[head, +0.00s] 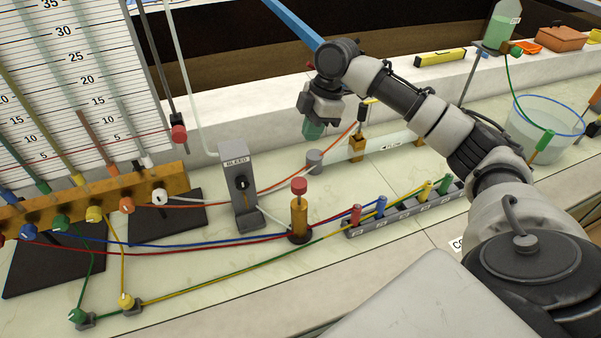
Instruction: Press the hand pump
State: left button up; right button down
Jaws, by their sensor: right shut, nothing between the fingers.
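The hand pump (299,218) looks to be the upright brass cylinder with a red knob (299,186) on top, standing on the pale bench near the middle of the head view. The knob sits raised on a short stem. My right gripper (316,122) is shut and empty, pointing down above and behind the pump, apart from it. A greenish piece shows right at its fingertips; I cannot tell what it is. My left gripper is not in view.
A grey BLEED post (240,190) stands left of the pump, and a rack of coloured connectors (405,208) lies to its right. Tubes run across the bench around the pump's base. A manometer board (70,90) fills the left. A water bucket (540,128) stands right.

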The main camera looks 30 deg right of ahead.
aim_at(304, 183)
jog(key=p+x, duration=0.1)
jog(key=x, duration=0.3)
jog(key=p+x, duration=0.1)
jog(key=x, duration=0.3)
jog(key=p+x, duration=0.1)
jog(key=x, duration=0.3)
jog(key=shift+s+d+f+p, duration=0.1)
jog(key=shift+d+p, duration=0.25)
jog(key=shift+p, duration=0.05)
jog(key=shift+f, duration=0.65)
notch_tip(304, 183, down, 5)
jog(key=shift+f+b, duration=0.1)
jog(key=shift+b, duration=1.1)
jog(key=shift+s, duration=0.2)
